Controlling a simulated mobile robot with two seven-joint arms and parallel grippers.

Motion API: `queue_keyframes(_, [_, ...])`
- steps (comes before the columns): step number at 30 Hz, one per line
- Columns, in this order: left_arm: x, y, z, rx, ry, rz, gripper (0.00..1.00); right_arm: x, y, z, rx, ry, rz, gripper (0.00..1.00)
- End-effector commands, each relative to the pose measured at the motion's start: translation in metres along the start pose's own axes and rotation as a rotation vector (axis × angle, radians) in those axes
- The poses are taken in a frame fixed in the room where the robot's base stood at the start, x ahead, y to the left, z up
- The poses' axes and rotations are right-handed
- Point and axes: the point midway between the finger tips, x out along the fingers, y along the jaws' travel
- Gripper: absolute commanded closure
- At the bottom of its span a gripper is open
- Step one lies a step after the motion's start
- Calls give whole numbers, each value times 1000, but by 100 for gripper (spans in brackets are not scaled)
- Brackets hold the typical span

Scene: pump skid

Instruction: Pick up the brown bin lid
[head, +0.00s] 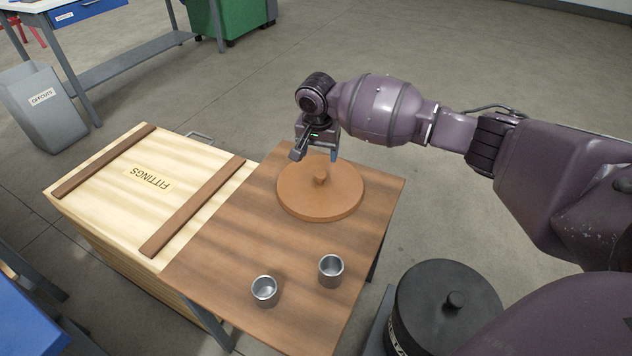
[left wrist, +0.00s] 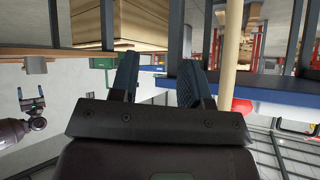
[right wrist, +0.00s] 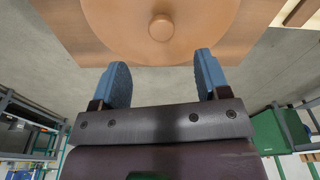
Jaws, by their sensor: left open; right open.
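The brown bin lid (head: 318,198) is a round disc with a small knob (head: 320,177) on top. It lies flat on the wooden table. My right gripper (head: 317,154) is open and empty, above the far edge of the lid and apart from the knob. In the right wrist view the lid (right wrist: 200,40) and its knob (right wrist: 161,27) lie beyond the two blue fingertips (right wrist: 160,72). My left gripper does not show in the head view. In the left wrist view it (left wrist: 158,75) is open, with nothing between its fingers.
The wooden table (head: 222,262) also bears two metal cups (head: 265,291) (head: 331,270). A crate labelled FITTINGS (head: 165,165) adjoins it on the left. A black lidded bin (head: 440,300) stands right of the table. A grey OFFCUTS bin (head: 45,110) stands far left.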

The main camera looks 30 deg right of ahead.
Motion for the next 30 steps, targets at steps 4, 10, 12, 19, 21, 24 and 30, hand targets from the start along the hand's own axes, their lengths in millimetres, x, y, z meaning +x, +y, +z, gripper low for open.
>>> queue_keyframes(4, [2, 2, 7, 14, -11, 3, 57, 25, 1, 1, -1, -5, 7, 31])
queue_keyframes(10, [6, 4, 6, 41, -2, 7, 57, 53, 1, 2, -3, -6, 7, 31])
queue_keyframes(12, [7, 4, 0, 48, 15, 7, 57, 56, 1, 1, -3, -4, 5, 31])
queue_keyframes(19, [10, 6, 3, 64, 17, 12, 57, 70, 1, -2, -2, -4, 5, 31])
queue_keyframes(21, [11, 7, 6, 73, 11, 14, 57, 79, 1, -4, -3, -6, 7, 31])
queue_keyframes(24, [13, 9, 9, 90, 9, 18, 57, 94, 1, -7, -3, -7, 9, 31])
queue_keyframes(30, [18, 10, -7, 116, 56, 21, 57, 108, 0, -7, -4, -3, 3, 31])
